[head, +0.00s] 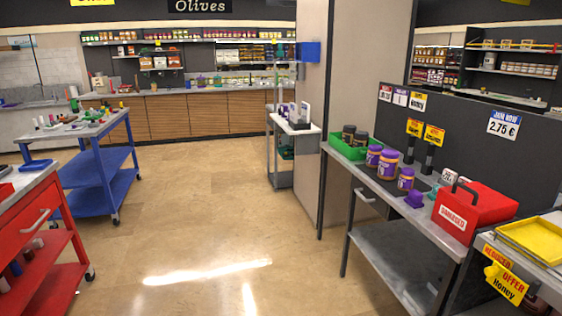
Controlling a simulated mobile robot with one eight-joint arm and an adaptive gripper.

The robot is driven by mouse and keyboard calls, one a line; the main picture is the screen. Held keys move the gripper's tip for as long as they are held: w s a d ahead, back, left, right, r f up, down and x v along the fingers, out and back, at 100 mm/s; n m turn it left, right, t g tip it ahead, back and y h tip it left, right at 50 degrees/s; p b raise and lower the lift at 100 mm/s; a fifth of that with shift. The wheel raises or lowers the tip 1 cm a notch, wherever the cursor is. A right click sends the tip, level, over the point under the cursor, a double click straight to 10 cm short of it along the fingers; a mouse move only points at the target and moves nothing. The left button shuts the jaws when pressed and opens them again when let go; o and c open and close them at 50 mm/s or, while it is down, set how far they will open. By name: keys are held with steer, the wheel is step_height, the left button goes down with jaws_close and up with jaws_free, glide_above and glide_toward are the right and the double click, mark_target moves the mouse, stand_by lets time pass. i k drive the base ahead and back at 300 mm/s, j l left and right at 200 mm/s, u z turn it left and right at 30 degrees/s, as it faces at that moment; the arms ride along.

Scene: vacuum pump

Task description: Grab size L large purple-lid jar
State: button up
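Three purple-lid jars stand upright on the grey table at the right. The back one (374,157) is next to the green crate, the middle one (388,166) looks the biggest, and the front one (405,180) looks smaller. Their size marks are too small to read. A small purple object (414,199) lies in front of them near the table edge. My gripper is not in view.
The grey table (436,227) also holds a green crate (347,149) with dark-lid jars and a red box (474,212). A dark panel backs it. A blue cart (99,169) and red cart (38,230) stand left. The floor (215,220) between is clear.

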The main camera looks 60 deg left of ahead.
mark_target(389, 159)
steer(key=u, duration=1.5)
steer(key=i+j+z, duration=0.2)
steer(key=i, duration=0.25)
steer(key=i+j+z, duration=0.15)
steer(key=i+j, duration=0.15)
steer(key=i+j+z, duration=0.2)
steer(key=i+j, duration=0.2)
steer(key=i+j+z, duration=0.2)
steer(key=i+j, duration=0.2)
steer(key=i+j+z, duration=0.2)
steer(key=i+j, duration=0.25)
steer(key=i+j+z, duration=0.15)
steer(key=i+j, duration=0.15)
steer(key=j, duration=0.25)
steer(key=i+j+z, duration=0.2)
steer(key=j, duration=0.3)
steer(key=i, duration=0.1)
